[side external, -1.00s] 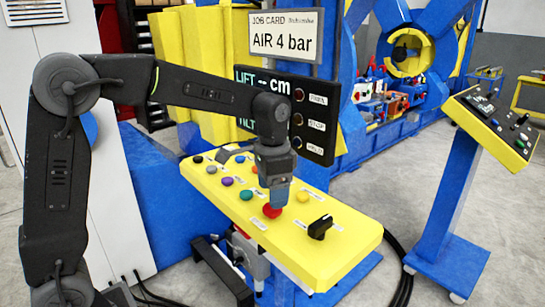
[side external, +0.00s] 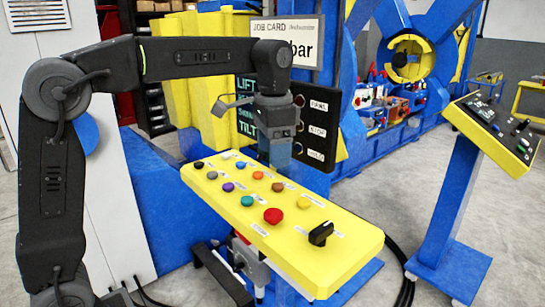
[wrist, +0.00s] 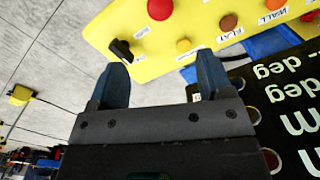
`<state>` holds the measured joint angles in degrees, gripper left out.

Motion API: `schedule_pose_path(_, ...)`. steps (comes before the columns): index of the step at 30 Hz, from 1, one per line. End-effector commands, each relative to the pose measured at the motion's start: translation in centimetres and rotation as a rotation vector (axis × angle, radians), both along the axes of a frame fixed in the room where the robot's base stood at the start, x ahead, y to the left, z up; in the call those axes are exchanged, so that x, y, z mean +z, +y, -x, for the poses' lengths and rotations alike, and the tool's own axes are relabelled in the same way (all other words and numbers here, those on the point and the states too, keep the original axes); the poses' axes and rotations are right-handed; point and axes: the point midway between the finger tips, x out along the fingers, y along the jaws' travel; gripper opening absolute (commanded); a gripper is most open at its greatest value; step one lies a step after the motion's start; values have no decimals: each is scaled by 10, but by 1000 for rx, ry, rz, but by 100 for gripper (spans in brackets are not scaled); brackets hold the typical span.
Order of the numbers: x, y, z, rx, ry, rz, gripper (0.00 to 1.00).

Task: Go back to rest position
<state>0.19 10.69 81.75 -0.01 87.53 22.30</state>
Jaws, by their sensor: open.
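My gripper (side external: 274,158) hangs pointing down above the far edge of the yellow button panel (side external: 350,262), apart from it. In the wrist view its two dark blue fingers (wrist: 162,85) are spread with nothing between them. The panel carries several coloured buttons, among them a large red button (side external: 273,215) and a yellow button (side external: 303,202), and a black rotary knob (side external: 321,233) at the near right end. The wrist view also shows the red button (wrist: 160,8) and the knob (wrist: 121,50).
A black display board (side external: 317,130) stands close behind my gripper, under a white job card (side external: 301,34) partly hidden by my arm. A second yellow console (side external: 490,125) on a blue post stands at the right. Open floor lies between the panel and that console.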

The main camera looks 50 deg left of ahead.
Motion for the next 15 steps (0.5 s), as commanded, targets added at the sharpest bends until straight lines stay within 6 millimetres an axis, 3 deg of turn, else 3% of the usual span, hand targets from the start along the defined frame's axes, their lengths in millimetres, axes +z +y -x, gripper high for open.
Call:
schedule_pose_path(5, 1, 0, 4, 5, -8, 0, 73)
schedule_pose_path(8, 3, 0, 18, 30, -40, 0, 73)
schedule_pose_path(15, -3, 1, 92, 160, -206, 17, 73)
